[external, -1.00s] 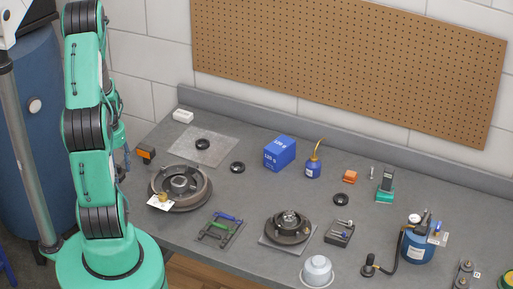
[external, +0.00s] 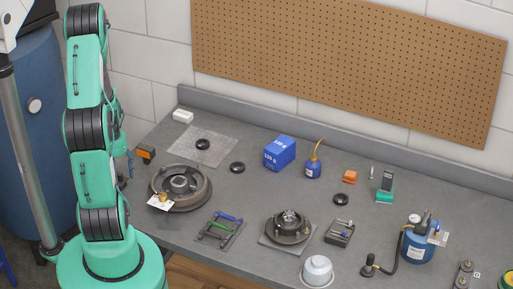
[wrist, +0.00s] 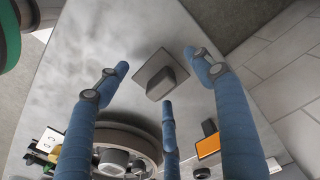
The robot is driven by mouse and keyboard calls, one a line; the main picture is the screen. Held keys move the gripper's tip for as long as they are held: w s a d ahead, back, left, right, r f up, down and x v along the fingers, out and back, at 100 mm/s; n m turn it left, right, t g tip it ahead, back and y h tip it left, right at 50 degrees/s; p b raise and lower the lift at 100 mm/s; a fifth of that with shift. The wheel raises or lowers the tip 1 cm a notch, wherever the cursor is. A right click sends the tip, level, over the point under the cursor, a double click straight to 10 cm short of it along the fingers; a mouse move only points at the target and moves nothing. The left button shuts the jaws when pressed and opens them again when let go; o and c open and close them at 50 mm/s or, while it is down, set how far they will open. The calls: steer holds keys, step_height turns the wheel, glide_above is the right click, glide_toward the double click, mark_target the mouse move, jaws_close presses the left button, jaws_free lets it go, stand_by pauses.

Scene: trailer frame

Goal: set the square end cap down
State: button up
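The square end cap (wrist: 156,76) is a dark grey square plate with a raised block. In the wrist view it lies on the grey bench top near its edge, between my spread fingers. My gripper (wrist: 158,78) has three blue fingers, open, with visible gaps between them and the cap. In the external view my arm hides most of the gripper; a blue finger (external: 130,164) shows beside the arm. The cap is not visible there.
A brake drum (external: 181,187) and an orange-faced box (external: 146,153) stand close to my gripper; the box also shows in the wrist view (wrist: 208,145). Several workshop items stand farther right. Bare bench top surrounds the cap, and the bench edge is close.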

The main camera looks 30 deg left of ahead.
mark_target(119, 173)
steer(key=shift+r, duration=0.1)
step_height(119, 173, up, 12)
steer(key=p, duration=0.2)
stand_by(0.8)
stand_by(0.5)
steer(key=shift+r, duration=0.15)
steer(key=d+r+t, duration=0.3)
steer(key=d+r, duration=1.2)
steer(key=r, duration=0.5)
steer(key=s+d+r+t, duration=0.2)
steer(key=s+d+r, duration=0.8)
steer(key=d, duration=0.1)
steer(key=shift+d+r+n+t, duration=0.3)
steer(key=shift+d+r, duration=0.1)
